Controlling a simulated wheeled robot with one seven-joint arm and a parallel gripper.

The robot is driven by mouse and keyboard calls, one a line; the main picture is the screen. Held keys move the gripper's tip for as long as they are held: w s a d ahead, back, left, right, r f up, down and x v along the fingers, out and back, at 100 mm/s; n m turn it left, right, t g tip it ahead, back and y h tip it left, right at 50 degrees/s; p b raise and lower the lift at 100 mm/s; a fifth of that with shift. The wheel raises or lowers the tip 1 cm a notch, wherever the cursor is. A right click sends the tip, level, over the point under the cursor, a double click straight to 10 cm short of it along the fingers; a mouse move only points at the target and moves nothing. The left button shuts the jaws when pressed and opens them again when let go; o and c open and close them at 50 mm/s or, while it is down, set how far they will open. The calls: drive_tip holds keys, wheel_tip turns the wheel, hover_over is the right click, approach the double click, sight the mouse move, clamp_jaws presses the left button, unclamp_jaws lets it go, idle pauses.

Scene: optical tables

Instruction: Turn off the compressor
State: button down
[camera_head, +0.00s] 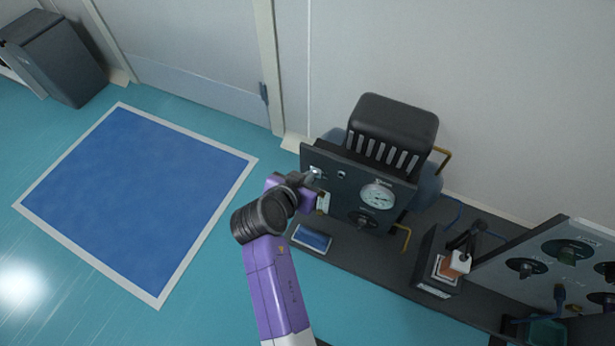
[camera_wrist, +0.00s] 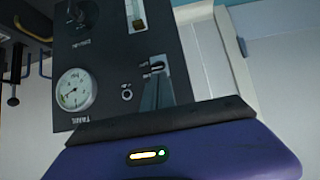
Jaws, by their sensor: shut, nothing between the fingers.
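The compressor (camera_head: 392,122) stands against the wall, with a dark control panel (camera_head: 340,182) on its front. The panel carries a round white gauge (camera_head: 378,195), also in the wrist view (camera_wrist: 75,89), and a dark knob (camera_head: 362,221). A small toggle switch (camera_wrist: 152,67) sits on the panel, its labels upside down in the wrist view. My gripper (camera_head: 314,174) is at the panel's upper left. In the wrist view its fingers (camera_wrist: 156,84) are shut and empty, with their tips right by the switch. I cannot tell whether they touch it. The switch's position is unclear.
A blue-topped tray (camera_head: 312,238) lies on the dark base below the panel. A holder with an orange-and-white item (camera_head: 450,266) and a second knobbed panel (camera_head: 550,262) stand at the right. A blue floor mat (camera_head: 135,195) lies on open floor at the left.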

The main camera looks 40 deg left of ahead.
drive_tip(key=shift+s+d+f+b, duration=0.1)
drive_tip(key=shift+s+f+b, duration=0.3)
drive_tip(key=shift+f, duration=0.2)
drive_tip(key=shift+s+d+f+b, duration=0.1)
drive_tip(key=shift+s+f+b, duration=0.3)
drive_tip(key=shift+f, duration=0.15)
drive_tip(key=shift+r+p, duration=0.65)
drive_tip(key=shift+r, duration=0.2)
